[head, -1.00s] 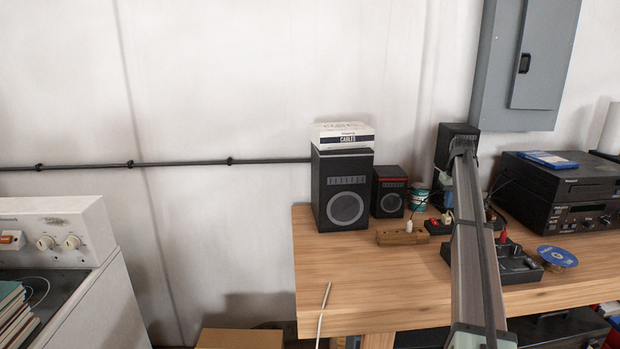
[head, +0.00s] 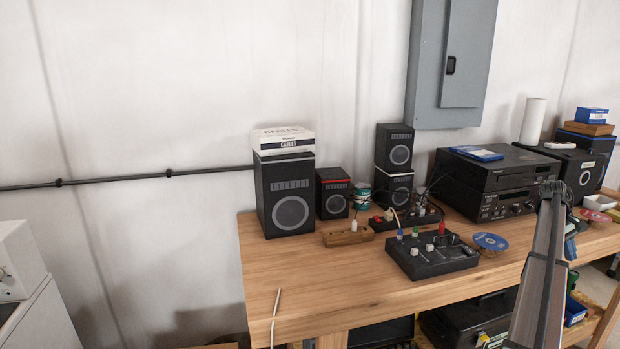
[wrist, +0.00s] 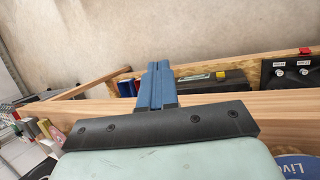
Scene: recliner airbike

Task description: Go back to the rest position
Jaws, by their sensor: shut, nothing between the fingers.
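My gripper (wrist: 155,84) shows in the wrist view as two blue fingers pressed side by side, shut with nothing between them. It is over the front edge of the wooden workbench (wrist: 205,105). In the head view my arm reaches up from the bottom right, over the right part of the workbench (head: 330,280). The gripper end there is mostly hidden behind the arm.
A grey electrical box (head: 450,65) hangs on the wall. Dark equipment (head: 470,325) sits below the bench. The bench's front left is mostly clear.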

